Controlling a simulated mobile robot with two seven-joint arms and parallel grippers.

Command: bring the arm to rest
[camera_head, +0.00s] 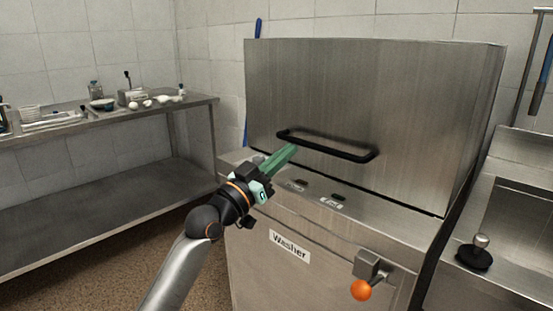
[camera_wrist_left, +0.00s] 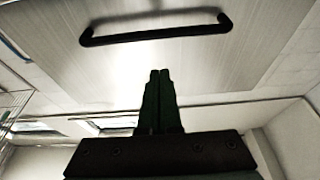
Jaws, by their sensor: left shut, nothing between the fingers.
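My left arm comes in from the lower left in the head view. Its green-fingered gripper (camera_head: 291,149) is shut and empty, in front of the washer's steel hood, close to the left end of the black bar handle (camera_head: 328,150). In the left wrist view the two fingers (camera_wrist_left: 160,75) are pressed together with nothing between them. The handle (camera_wrist_left: 155,36) crosses the top of that view, beyond the fingertips and apart from them in the picture. My right gripper is not in view.
The washer (camera_head: 300,270) has a label and an orange knob (camera_head: 361,290) on its front. A steel table (camera_head: 120,112) with small items stands at the left. A steel sink unit (camera_head: 520,200) is at the right. The floor (camera_head: 110,270) between table and washer is clear.

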